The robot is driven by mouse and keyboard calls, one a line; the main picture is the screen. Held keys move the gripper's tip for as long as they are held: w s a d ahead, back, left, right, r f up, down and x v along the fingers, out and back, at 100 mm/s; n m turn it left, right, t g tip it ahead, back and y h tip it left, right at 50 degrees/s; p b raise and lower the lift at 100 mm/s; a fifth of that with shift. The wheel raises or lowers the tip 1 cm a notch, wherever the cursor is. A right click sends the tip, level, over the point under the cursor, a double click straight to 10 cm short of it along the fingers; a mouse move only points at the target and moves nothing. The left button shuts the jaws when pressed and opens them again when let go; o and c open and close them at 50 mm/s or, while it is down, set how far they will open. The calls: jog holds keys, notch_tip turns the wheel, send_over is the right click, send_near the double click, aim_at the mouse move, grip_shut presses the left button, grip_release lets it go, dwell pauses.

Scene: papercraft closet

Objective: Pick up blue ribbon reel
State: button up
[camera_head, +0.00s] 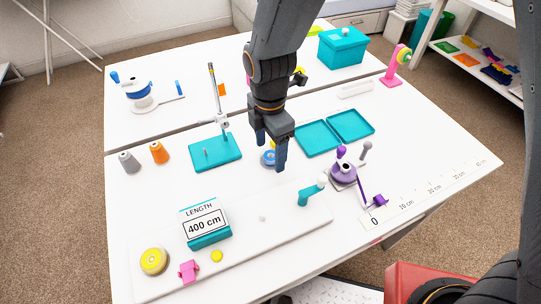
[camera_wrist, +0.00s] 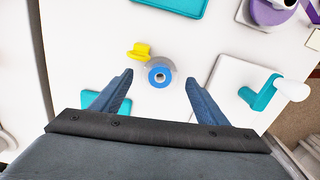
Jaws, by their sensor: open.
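A small blue reel (camera_head: 267,158) with a pale centre sits on the white table, partly hidden by my gripper in the head view. In the wrist view the blue reel (camera_wrist: 160,84) shows a blue ring around a light core, with a grey round part just behind it. My gripper (camera_wrist: 159,78) is open, and its two fingers stand apart on either side of the reel, with gaps on both sides. In the head view my gripper (camera_head: 271,155) points down over the reel. I cannot tell its exact height above it.
A yellow piece (camera_wrist: 140,51) is close beside the reel. A teal stand (camera_head: 214,152) with a post is to the left, and teal trays (camera_head: 318,138) are to the right. A white board (camera_head: 262,240) with a length display lies in front. Another blue-wound device (camera_head: 138,92) stands at far left.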

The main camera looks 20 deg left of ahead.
jog(key=shift+f, duration=0.4)
jog(key=c, duration=1.1)
